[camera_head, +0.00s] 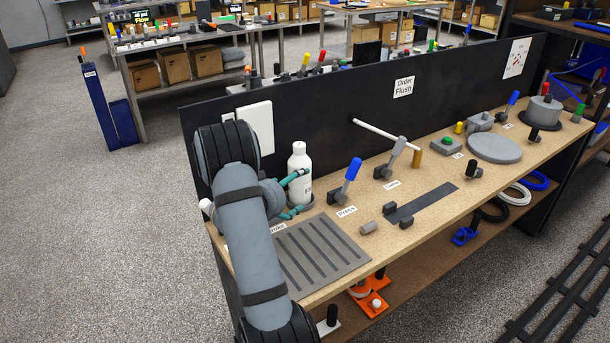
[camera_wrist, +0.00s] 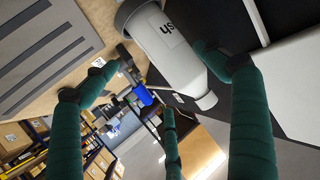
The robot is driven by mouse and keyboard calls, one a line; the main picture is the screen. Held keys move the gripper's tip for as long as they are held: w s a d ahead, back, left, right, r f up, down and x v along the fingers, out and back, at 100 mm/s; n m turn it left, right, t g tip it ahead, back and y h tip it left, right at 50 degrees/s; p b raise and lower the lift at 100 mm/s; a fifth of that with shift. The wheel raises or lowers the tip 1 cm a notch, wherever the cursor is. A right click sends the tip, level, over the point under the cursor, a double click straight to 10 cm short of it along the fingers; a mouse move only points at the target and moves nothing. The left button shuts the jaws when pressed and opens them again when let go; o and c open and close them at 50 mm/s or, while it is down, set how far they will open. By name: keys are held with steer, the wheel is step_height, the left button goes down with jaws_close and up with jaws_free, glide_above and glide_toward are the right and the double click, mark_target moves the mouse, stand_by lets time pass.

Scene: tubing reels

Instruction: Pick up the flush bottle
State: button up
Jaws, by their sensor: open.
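The flush bottle (camera_head: 299,158) is white with a pale cap and dark lettering. It stands upright at the back left of the workbench, in a grey round holder (camera_head: 307,203). My gripper (camera_head: 304,190) has teal fingers and is open at the bottle's left side, partly in front of its lower body. In the wrist view the bottle (camera_wrist: 168,45) lies between the tips of the left and right fingers of my gripper (camera_wrist: 158,68), with gaps showing. A third finger shows lower in the middle. I cannot tell whether any finger touches the bottle.
A grey slotted plate (camera_head: 318,250) lies in front of the bottle. A blue-handled lever (camera_head: 352,170) stands to its right.

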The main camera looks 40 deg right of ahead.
mark_target(300, 183)
steer(key=p+x, duration=0.1)
steer(key=x, duration=0.3)
steer(key=shift+d+f, duration=0.1)
steer(key=shift+d, duration=0.05)
steer(key=shift+w+d+p, duration=0.2)
steer(key=shift+w+p, duration=0.1)
steer(key=shift+w, duration=0.1)
steer(key=shift+w+d+f+p, duration=0.15)
steer(key=shift+d+p, duration=0.15)
steer(key=p+x, duration=0.1)
steer(key=x, duration=0.3)
steer(key=shift+w+f, duration=0.1)
steer(key=shift+f, duration=0.05)
steer(key=c, duration=1.2)
